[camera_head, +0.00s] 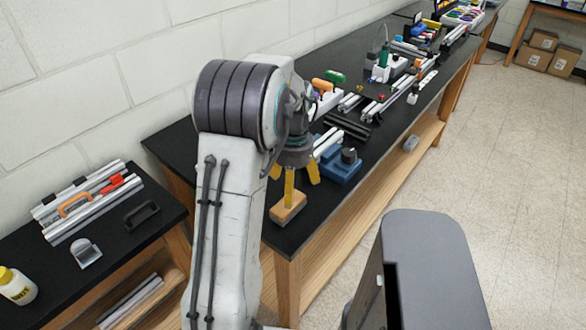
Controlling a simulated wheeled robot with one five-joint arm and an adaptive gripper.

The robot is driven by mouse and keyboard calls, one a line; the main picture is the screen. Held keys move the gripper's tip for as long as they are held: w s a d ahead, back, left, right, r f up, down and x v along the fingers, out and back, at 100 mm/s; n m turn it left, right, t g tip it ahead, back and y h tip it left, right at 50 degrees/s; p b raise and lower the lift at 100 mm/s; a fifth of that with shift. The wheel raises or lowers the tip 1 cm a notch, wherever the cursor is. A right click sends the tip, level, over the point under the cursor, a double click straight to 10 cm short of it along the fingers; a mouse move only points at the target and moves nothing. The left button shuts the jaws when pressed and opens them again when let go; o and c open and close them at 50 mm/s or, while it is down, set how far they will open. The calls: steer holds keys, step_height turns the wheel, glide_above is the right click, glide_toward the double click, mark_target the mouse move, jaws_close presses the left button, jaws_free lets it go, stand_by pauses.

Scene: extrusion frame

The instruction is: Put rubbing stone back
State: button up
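A small block with a tan top and a paler lower edge (289,211), which looks like the rubbing stone, is at the near end of the long black bench (277,236). My gripper (293,180) is directly above the block, pointing down, with its yellow fingers spread apart. The middle finger reaches down over the block in the picture. I cannot tell whether it touches the block. The outer fingers stand clear of it on both sides. My arm hides part of the bench behind.
A blue fixture (341,168) stands just right of the gripper. Black bars (347,126) and aluminium extrusions (390,101) lie farther back. A lower bench at left holds extrusions, an orange handle (75,204), a black handle (141,214) and a yellow-capped bottle (17,287).

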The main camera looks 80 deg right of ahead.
step_height(320, 180, up, 6)
steer(key=shift+w+d+f, duration=0.1)
steer(key=shift+f, duration=0.05)
steer(key=w+a+r+n+t+h, duration=0.1)
steer(key=w+a+r+n, duration=0.2)
steer(key=w+a+n, duration=0.55)
steer(key=w+a+r+n+h, duration=0.1)
steer(key=w+a+r+n, duration=0.15)
steer(key=w+a, duration=0.95)
steer(key=w+a+f+n+t+y, duration=0.1)
steer(key=a+f+n+t, duration=0.1)
steer(key=a+n, duration=1.1)
steer(key=shift+w+a+t+y, duration=0.25)
steer(key=shift+a+t, duration=0.25)
steer(key=shift+a, duration=2.95)
steer(key=shift+d+r, duration=0.1)
steer(key=shift+d, duration=0.05)
